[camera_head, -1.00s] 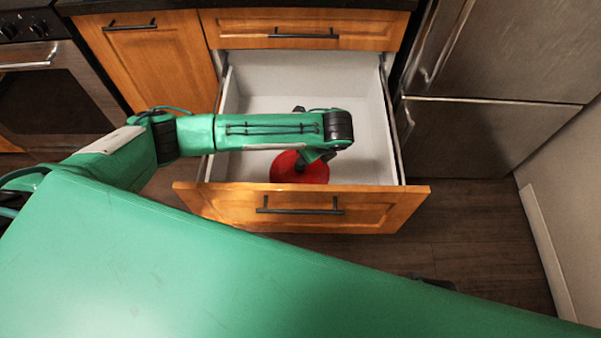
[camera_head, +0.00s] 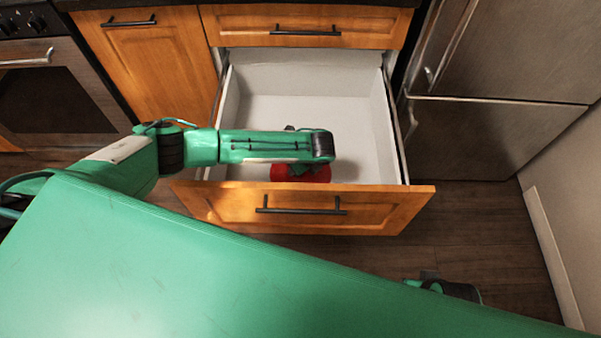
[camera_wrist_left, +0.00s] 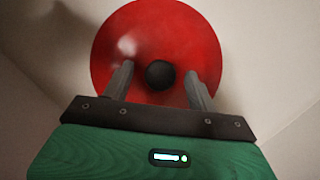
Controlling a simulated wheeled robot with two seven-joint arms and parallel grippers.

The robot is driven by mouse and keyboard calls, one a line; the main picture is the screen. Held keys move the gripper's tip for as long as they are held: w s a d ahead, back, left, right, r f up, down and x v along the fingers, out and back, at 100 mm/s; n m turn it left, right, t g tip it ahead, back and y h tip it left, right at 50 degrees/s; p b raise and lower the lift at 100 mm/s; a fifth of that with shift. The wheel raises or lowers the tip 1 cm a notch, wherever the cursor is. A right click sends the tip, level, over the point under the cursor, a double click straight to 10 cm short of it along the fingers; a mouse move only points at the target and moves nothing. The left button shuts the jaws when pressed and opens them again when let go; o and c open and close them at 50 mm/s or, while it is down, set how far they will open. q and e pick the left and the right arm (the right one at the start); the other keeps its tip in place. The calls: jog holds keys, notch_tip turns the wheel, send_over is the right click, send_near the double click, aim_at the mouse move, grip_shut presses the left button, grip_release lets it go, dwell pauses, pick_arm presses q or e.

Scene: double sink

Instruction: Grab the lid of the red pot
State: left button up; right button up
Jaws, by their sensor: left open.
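The red pot lid (camera_head: 315,174) lies inside the open drawer, near its front panel. My left arm covers part of it in the head view. In the left wrist view the lid (camera_wrist_left: 155,30) is a round red disc with a black knob (camera_wrist_left: 160,74) at its middle. My left gripper (camera_wrist_left: 160,78) is open above the lid, with one finger on each side of the knob and a gap on both sides. In the head view the gripper is mostly hidden behind my arm. The pot's body cannot be made out under the lid. My right gripper is not in view.
The drawer's wooden front (camera_head: 300,210) stands pulled out, with white side walls around the lid. The drawer floor around it looks empty. A steel fridge (camera_head: 500,120) stands at the right and an oven (camera_head: 55,95) at the left.

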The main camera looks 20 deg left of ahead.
pick_arm(q)
grip_shut()
dwell(0.4)
